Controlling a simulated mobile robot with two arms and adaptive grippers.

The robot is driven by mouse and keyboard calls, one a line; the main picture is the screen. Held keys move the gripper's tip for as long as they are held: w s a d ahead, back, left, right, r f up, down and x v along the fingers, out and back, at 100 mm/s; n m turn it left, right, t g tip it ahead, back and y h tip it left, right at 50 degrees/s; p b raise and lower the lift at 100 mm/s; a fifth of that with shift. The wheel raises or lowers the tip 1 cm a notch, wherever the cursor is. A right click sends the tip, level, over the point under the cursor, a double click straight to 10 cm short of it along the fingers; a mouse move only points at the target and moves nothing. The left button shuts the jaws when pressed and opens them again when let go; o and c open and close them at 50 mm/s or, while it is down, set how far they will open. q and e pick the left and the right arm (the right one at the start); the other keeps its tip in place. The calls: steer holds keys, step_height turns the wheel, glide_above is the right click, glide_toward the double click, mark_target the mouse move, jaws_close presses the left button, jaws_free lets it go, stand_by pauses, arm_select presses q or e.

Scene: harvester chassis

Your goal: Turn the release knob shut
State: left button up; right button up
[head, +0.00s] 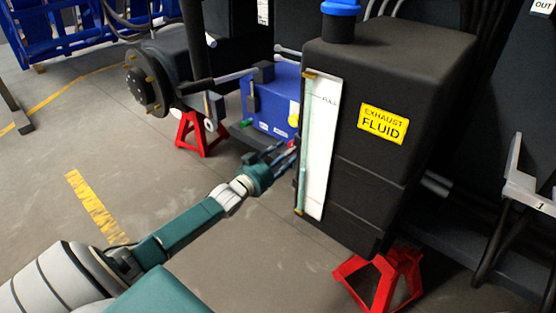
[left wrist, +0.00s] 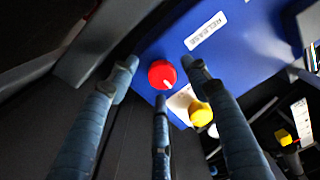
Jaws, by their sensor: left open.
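The red release knob (left wrist: 162,74) is on the blue box (left wrist: 225,55) in the left wrist view, below a white RELEASE label (left wrist: 206,30). A white mark on the knob points down and slightly right. My left gripper (left wrist: 160,82) is open, its three fingers spread around the knob in that view. I cannot tell whether any finger touches it. In the head view my left gripper (head: 277,162) is low in front of the blue box (head: 272,95), beside the black tank. The knob is mostly hidden there. My right gripper is not in view.
A yellow knob (left wrist: 200,113) sits close to the right finger. The black exhaust fluid tank (head: 395,90) with its white level gauge (head: 319,150) stands just right of the gripper. Red stands (head: 203,133) are on the floor. The floor at left is mostly clear.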

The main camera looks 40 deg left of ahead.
arm_select(q)
steer(key=s, duration=1.1)
steer(key=shift+s+a, duration=0.15)
steer(key=shift+a, duration=0.1)
steer(key=shift+s+f, duration=0.1)
steer(key=shift+f, duration=0.05)
